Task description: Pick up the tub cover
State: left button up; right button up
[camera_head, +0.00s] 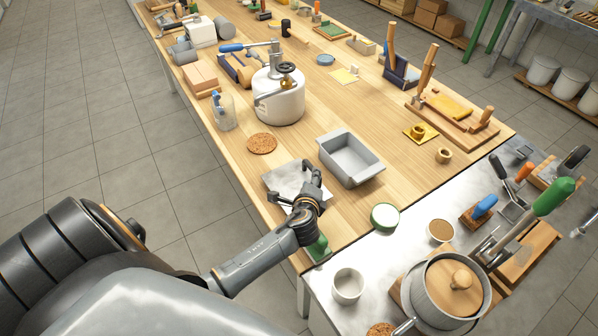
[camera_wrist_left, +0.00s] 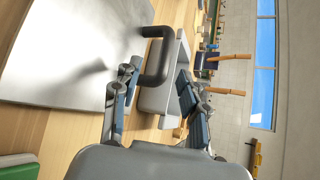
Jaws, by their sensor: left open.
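The tub cover (camera_head: 284,179) is a flat light-grey square plate lying on the wooden table near its left edge. In the left wrist view the cover (camera_wrist_left: 75,45) fills the upper left, and its dark bar handle (camera_wrist_left: 158,55) stands up from it. My left gripper (camera_head: 300,190) is over the cover's right part. In the left wrist view my left gripper (camera_wrist_left: 158,88) is open, with the handle ahead of and between its fingers; I cannot tell whether they touch. The grey rectangular tub (camera_head: 350,160) stands open just right of the cover. My right gripper is not in view.
A round cork mat (camera_head: 262,143) and a white pot (camera_head: 279,97) stand beyond the cover. A saucepan (camera_head: 445,291) stands at the lower right.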

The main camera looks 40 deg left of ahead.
pick_arm(q)
jog(key=shift+w+a+f+p, duration=0.1)
jog(key=shift+w+a+p, duration=0.1)
jog(key=shift+w, duration=0.3)
jog(key=shift+w+a+p, duration=0.15)
jog(key=shift+w+p, duration=0.05)
jog(key=shift+w, duration=0.25)
jog(key=x, duration=0.3)
jog(key=shift+w+d+f, duration=0.1)
jog(key=shift+w, duration=0.05)
jog(key=shift+w+f, duration=0.1)
jog(key=shift+w, duration=0.05)
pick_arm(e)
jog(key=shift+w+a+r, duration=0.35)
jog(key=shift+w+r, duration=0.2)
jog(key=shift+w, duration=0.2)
pick_arm(q)
jog(key=shift+c, duration=0.3)
grip_shut()
